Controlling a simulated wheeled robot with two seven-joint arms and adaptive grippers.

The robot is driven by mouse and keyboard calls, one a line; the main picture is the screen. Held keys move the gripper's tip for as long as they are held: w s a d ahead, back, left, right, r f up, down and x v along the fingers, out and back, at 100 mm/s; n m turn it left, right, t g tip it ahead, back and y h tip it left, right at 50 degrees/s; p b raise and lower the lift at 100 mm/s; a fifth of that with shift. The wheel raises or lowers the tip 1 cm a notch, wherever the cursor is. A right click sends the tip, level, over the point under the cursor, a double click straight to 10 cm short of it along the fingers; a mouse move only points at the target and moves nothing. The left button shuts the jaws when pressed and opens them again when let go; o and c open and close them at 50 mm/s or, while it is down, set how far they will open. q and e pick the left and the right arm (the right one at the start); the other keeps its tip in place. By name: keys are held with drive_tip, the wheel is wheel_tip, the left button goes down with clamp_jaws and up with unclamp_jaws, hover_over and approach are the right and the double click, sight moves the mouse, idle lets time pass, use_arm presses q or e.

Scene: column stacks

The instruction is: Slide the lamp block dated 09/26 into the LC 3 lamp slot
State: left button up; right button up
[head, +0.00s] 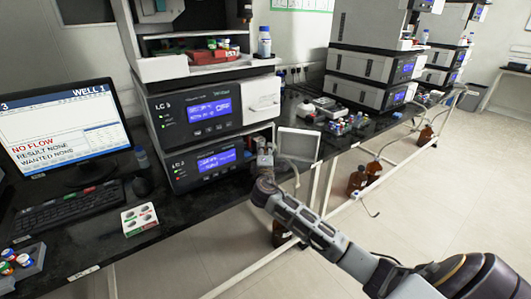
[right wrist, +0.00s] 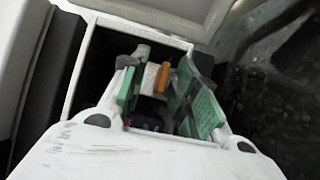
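My right gripper (head: 265,163) is at the right side of the lower LC 3 unit (head: 205,165), beside an open pale door (head: 298,145). In the right wrist view its green-padded fingers (right wrist: 158,82) reach into a dark rectangular opening with a white frame (right wrist: 82,72). A small block with a white part and an orange part (right wrist: 151,77) sits between the fingertips, and both fingers appear to touch it. No date can be read on it. How deep the block sits is hidden by the fingers. My left gripper is not in view.
A monitor (head: 62,125) reads NO FLOW. Vials in a rack (head: 22,265) stand front left. More stacked instruments (head: 370,65) stand farther right.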

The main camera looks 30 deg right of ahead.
drive_tip(key=shift+s+a+f, duration=0.1)
drive_tip(key=v, duration=1.1)
drive_tip(key=shift+s, duration=0.35)
drive_tip(key=shift+a, duration=0.15)
